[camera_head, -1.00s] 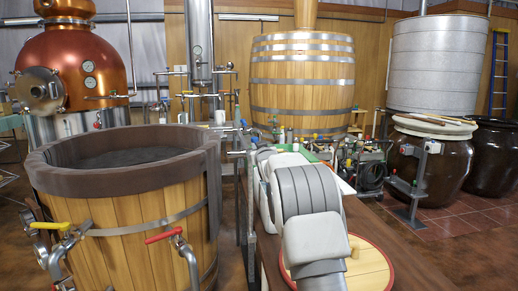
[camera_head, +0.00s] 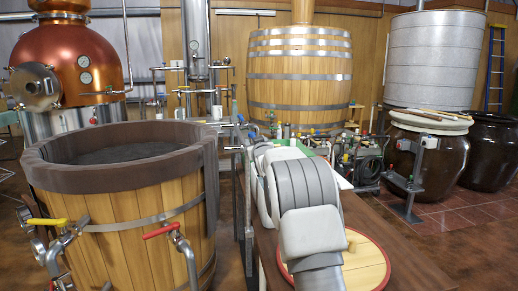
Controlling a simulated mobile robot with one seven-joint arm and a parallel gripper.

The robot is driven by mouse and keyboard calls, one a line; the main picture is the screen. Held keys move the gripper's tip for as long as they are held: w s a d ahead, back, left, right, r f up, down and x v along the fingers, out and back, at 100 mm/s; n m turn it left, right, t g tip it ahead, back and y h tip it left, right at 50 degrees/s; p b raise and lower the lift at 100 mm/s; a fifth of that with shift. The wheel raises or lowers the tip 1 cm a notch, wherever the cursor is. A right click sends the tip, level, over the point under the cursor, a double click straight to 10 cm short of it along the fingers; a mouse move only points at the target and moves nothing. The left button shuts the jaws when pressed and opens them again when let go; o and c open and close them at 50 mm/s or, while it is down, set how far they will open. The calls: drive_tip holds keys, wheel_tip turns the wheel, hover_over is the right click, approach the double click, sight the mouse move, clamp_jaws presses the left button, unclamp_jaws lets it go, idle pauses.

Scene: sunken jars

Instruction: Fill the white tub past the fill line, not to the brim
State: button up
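I cannot make out a white tub with a fill line in the head view. A small white vessel (camera_head: 217,112) stands behind the large wooden vat, by the pipes, but it is too small to tell whether it is the tub. My own white and grey arm (camera_head: 308,232) rises from the bottom edge and reaches away over the brown table. The gripper at its end is not visible, so whether it holds anything does not show.
An open wooden vat (camera_head: 125,210) with dark contents and red and yellow valve handles stands at left. A round wooden lid (camera_head: 362,265) lies on the brown table (camera_head: 405,245). Dark glazed jars (camera_head: 445,165) stand at right; one has sticks across its pale top. Bottles and pipework crowd behind my arm.

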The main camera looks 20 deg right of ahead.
drive_tip(key=s+a+p, duration=0.1)
drive_tip(key=s+a, duration=0.1)
drive_tip(key=s, duration=1.5)
drive_tip(key=shift+a+p, duration=0.35)
drive_tip(key=shift+p, duration=0.05)
drive_tip(key=s+a+f+g+y, duration=0.1)
drive_tip(key=s+a+f+g, duration=0.25)
drive_tip(key=s, duration=0.95)
drive_tip(key=s+a+f+g+y, duration=0.15)
drive_tip(key=s+a+g, duration=0.3)
drive_tip(key=s, duration=0.85)
drive_tip(key=s+a+f+g, duration=0.3)
drive_tip(key=s+a+g, duration=0.1)
drive_tip(key=s, duration=1)
wheel_tip(320, 180, up, 24)
drive_tip(key=p, duration=2.4)
drive_tip(key=shift+s+a, duration=0.2)
drive_tip(key=shift+s, duration=0.1)
